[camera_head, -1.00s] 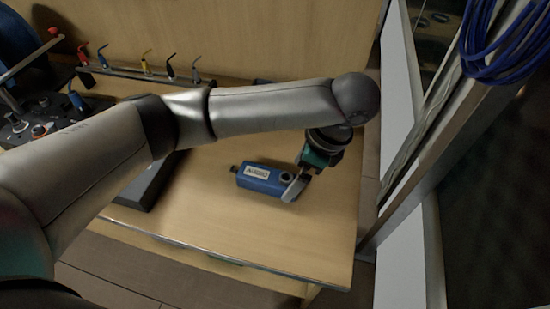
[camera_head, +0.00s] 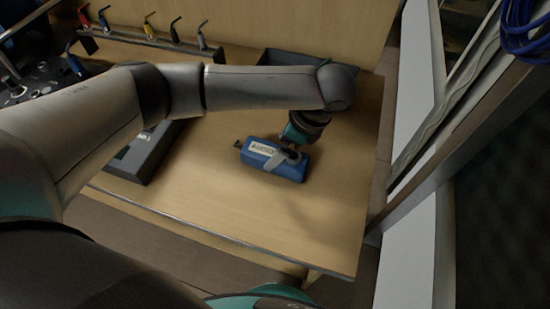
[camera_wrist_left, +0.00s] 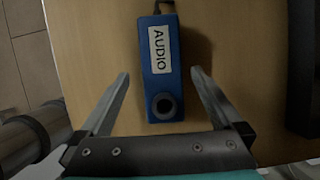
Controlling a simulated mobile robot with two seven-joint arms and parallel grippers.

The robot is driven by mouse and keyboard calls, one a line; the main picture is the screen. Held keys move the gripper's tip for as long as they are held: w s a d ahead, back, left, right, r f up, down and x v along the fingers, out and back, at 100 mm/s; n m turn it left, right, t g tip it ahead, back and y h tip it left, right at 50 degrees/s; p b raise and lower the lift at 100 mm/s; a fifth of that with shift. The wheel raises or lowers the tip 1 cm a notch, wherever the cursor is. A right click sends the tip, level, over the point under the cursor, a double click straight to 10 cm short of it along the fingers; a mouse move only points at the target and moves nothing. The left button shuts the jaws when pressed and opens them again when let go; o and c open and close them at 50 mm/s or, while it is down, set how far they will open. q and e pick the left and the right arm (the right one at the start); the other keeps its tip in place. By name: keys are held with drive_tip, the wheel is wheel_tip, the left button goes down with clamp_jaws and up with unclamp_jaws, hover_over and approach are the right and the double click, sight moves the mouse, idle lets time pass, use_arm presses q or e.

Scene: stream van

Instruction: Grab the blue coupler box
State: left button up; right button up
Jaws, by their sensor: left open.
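The blue coupler box (camera_head: 272,160) lies on the wooden table, with a white label and a dark connector at its left end. In the left wrist view the box (camera_wrist_left: 161,85) shows its AUDIO label and a round dark socket at its near end. My left gripper (camera_head: 290,150) is just above the right part of the box, its fingers mostly hidden by my arm and wrist. In the left wrist view the open fingers (camera_wrist_left: 160,80) stand on either side of the box, apart from it. My right gripper is not in view.
A dark tray (camera_head: 290,58) is at the back of the table. A black case (camera_head: 150,150) lies left of the box. A rack of coloured cables (camera_head: 150,38) runs along the back left. Bare table lies right and in front of the box.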

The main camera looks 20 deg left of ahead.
sight(273, 153)
use_arm(q)
drive_tip(key=b+x, duration=0.1)
drive_tip(key=x, duration=0.3)
drive_tip(key=shift+w+a+f, duration=0.15)
drive_tip(key=shift+a+f, duration=0.05)
drive_tip(key=shift+f, duration=0.15)
clamp_jaws()
idle(0.5)
